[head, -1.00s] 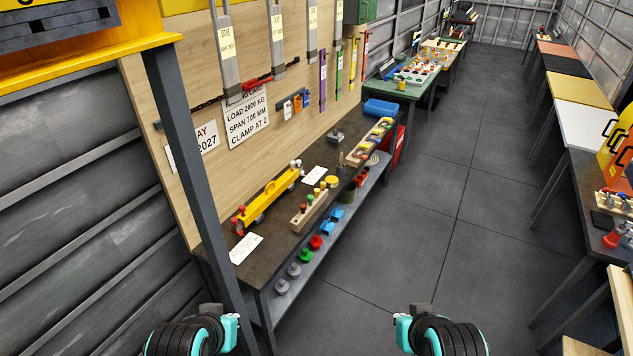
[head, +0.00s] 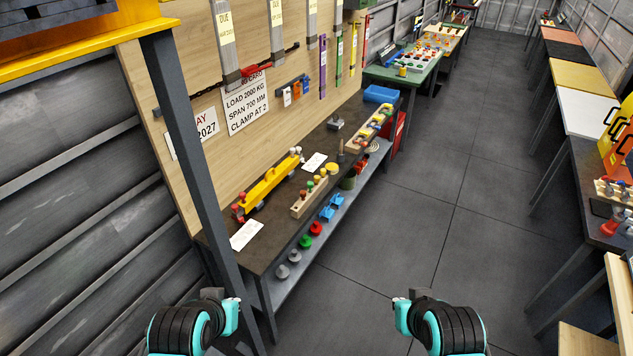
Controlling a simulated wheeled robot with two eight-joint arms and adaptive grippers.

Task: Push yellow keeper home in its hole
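A wooden block (head: 310,199) with several small coloured pegs stands on the dark bench against the plywood wall. A small yellow-topped peg (head: 322,173) shows at its far end; I cannot tell whether this is the keeper or how deep it sits. Beside it, nearer the wall, lies a yellow beam (head: 268,188) with red knobs at its near end and pale knobs at its far end. My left gripper (head: 213,294) and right gripper (head: 420,293) are low in the head view, well apart from the bench objects. Their fingers are mostly hidden, so their opening is unclear.
A dark post (head: 190,150) stands at the near left, in front of the bench's near end. Papers (head: 247,235) lie on the bench (head: 275,232). Coloured parts sit on the lower shelf (head: 293,287). The floor (head: 400,230) to the right is clear.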

